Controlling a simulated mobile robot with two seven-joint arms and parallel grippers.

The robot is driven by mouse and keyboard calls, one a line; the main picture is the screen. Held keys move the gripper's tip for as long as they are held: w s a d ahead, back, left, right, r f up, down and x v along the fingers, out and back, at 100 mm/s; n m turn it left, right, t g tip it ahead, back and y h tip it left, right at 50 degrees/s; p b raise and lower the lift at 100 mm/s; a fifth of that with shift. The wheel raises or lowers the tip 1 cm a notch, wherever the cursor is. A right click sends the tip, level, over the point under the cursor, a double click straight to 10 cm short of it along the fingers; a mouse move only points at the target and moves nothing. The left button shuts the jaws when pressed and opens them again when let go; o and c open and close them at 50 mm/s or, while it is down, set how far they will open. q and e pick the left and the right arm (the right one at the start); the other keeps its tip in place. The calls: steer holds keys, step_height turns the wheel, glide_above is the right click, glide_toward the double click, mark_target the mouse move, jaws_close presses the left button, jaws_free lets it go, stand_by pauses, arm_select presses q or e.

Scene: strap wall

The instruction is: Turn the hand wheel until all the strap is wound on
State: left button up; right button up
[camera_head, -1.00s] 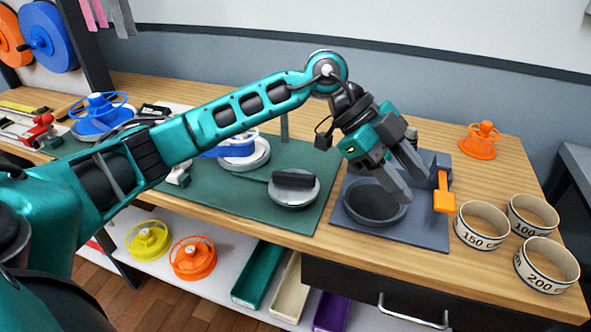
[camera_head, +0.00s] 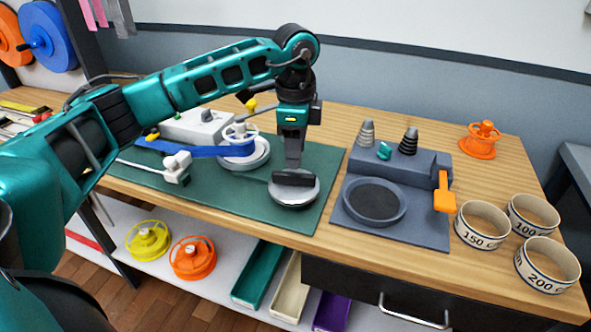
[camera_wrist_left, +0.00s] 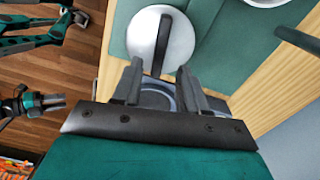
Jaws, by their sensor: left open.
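The hand wheel (camera_head: 294,198) is a pale grey disc with a black bar (camera_head: 294,179) across its top, on the green mat. My left gripper (camera_head: 293,168) points down just above the bar. The wrist view shows the left gripper's two fingers (camera_wrist_left: 158,72) apart, with the wheel (camera_wrist_left: 178,38) and its bar (camera_wrist_left: 163,40) just beyond the tips; contact cannot be told. The blue strap (camera_head: 190,150) runs from the left to a white spool (camera_head: 243,150) behind the wheel. What looks like my right gripper (camera_wrist_left: 42,101) shows small at the wrist view's left; its jaws are unclear.
A grey stand (camera_head: 420,230) with a round recess, weights on its ledge and an orange lever (camera_head: 443,195) stands right of the mat. A shelf with spools and trays lies below the worktop.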

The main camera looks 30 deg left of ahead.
mark_target(296, 174)
arm_select(q)
step_height(296, 174, down, 6)
steer(key=shift+r, duration=0.15)
steer(key=shift+c, duration=0.3)
jaws_close()
